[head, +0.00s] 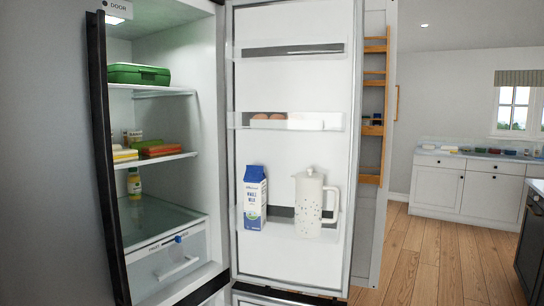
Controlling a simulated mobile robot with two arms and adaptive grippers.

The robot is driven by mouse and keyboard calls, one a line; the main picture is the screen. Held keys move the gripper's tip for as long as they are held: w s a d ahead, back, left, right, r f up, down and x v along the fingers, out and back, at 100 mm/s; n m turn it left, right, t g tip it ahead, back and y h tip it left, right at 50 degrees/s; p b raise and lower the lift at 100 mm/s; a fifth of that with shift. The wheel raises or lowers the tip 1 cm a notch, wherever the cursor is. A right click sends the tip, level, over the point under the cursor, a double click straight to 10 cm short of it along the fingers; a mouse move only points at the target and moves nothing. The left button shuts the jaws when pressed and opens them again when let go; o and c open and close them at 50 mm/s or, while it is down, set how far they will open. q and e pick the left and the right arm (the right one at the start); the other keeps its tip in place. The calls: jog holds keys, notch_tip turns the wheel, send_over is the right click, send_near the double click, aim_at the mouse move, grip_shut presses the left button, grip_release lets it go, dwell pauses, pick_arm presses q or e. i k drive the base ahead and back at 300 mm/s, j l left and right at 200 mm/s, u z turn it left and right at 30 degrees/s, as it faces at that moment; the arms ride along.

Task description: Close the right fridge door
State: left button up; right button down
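The right fridge door (292,82) stands wide open in the head view, its white inner side facing me. Its racks hold brown eggs (268,117), a blue and white milk carton (252,198) and a white speckled pitcher (308,205). The fridge interior (155,205) is exposed to the left of the door. Its shelves hold a green container (139,73) and several small food packs. A drawer (165,262) sits at the bottom. Neither of my grippers is in view.
A dark vertical edge (104,150) and grey panel (50,150) stand at the left. A wooden rack (372,155) shows behind the door. White cabinets (465,185) and a dark unit (531,235) stand farther right. The wooden floor (430,255) between is clear.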

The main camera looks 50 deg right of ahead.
aim_at(305, 59)
jog(key=k+u, duration=0.3)
jog(key=k+j+u, duration=0.15)
jog(key=k+u, duration=0.15)
jog(key=l+u, duration=0.2)
jog(key=l, duration=0.35)
jog(key=k+l+u, duration=0.1)
jog(key=l+u, duration=0.15)
jog(key=l, duration=0.3)
jog(key=k+l+u, duration=0.2)
jog(key=l, duration=0.35)
jog(key=k+l, duration=0.1)
jog(key=l, duration=0.45)
jog(key=k+l, duration=0.1)
jog(key=l, duration=1)
jog(key=k+l, duration=0.15)
jog(key=l, duration=0.45)
jog(key=k+l, duration=0.1)
jog(key=l, duration=0.45)
jog(key=k+l, duration=0.1)
jog(key=l, duration=0.45)
